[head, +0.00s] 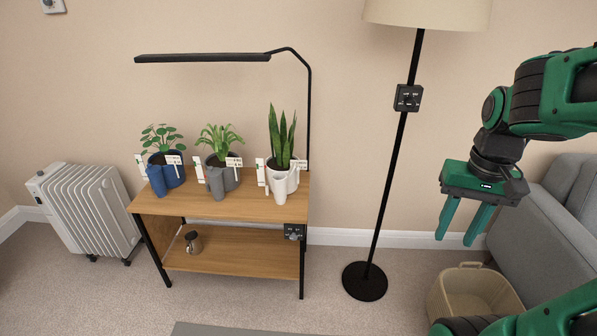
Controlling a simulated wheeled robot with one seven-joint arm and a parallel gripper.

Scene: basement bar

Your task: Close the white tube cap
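A white pot (283,175) with a tall snake plant stands at the right end of the wooden table's top (240,205). A small white tube-like part (280,188) is at the pot's front. Its cap is too small to make out, so I cannot tell whether it is open or shut. My gripper (456,240) hangs at the right, fingers pointing down and spread apart, with nothing between them. It is well to the right of the table and apart from the pot.
A blue pot (172,177) and a grey pot (229,180) stand left of the white one. A black lamp bar (202,58) hangs above them. A floor lamp pole (389,190) stands between table and gripper. A basket (440,303) and grey sofa (540,240) are at right.

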